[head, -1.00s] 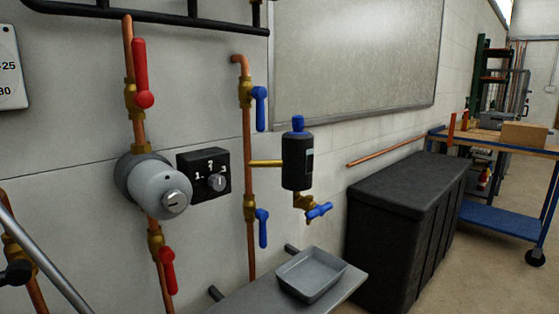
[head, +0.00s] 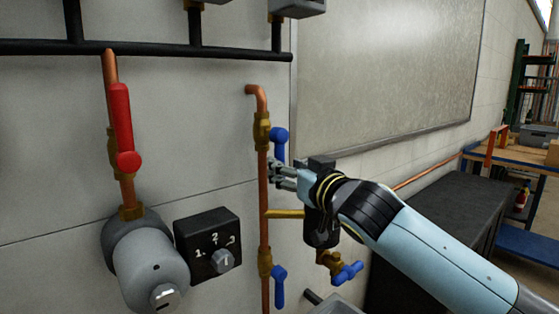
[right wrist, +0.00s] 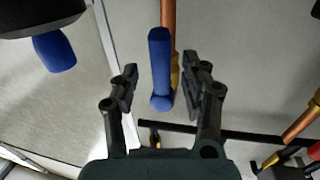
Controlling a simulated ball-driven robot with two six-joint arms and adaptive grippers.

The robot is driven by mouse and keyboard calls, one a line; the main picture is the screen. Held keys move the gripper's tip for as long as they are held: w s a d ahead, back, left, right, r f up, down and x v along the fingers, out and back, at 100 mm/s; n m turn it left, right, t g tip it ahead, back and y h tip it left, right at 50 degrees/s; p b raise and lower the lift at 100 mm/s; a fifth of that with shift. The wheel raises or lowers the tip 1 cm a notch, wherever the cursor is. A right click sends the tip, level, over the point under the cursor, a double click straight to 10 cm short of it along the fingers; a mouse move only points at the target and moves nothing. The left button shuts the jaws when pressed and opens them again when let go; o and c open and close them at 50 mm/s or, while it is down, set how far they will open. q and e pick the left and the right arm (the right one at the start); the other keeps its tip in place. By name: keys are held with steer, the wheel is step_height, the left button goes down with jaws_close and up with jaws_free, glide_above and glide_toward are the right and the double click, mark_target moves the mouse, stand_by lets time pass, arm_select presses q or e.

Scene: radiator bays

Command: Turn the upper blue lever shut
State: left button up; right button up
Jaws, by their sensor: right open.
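The upper blue lever (head: 281,140) hangs down along the vertical copper pipe (head: 263,185), on a brass valve (head: 261,132). My right gripper (head: 279,172) is at the lever's lower end. In the right wrist view the lever (right wrist: 160,62) shows between the two spread fingers of this gripper (right wrist: 158,80), with a gap on each side. I cannot tell how deep it lies between them. The lower blue lever (head: 279,288) also points down on the same pipe. My left gripper is not in view.
A dark cylindrical device (head: 318,228) stands just right of the pipe, partly behind my right arm; its blue cap (right wrist: 55,52) shows in the right wrist view. Below it is a blue-handled tap (head: 347,272). To the left are a red lever (head: 122,125) and a numbered dial box (head: 209,245).

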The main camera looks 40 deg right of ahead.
steer(key=shift+w+d, duration=0.15)
steer(key=shift+w, duration=1.75)
jaws_close()
steer(key=shift+w+f, duration=0.15)
steer(key=shift+f, duration=0.05)
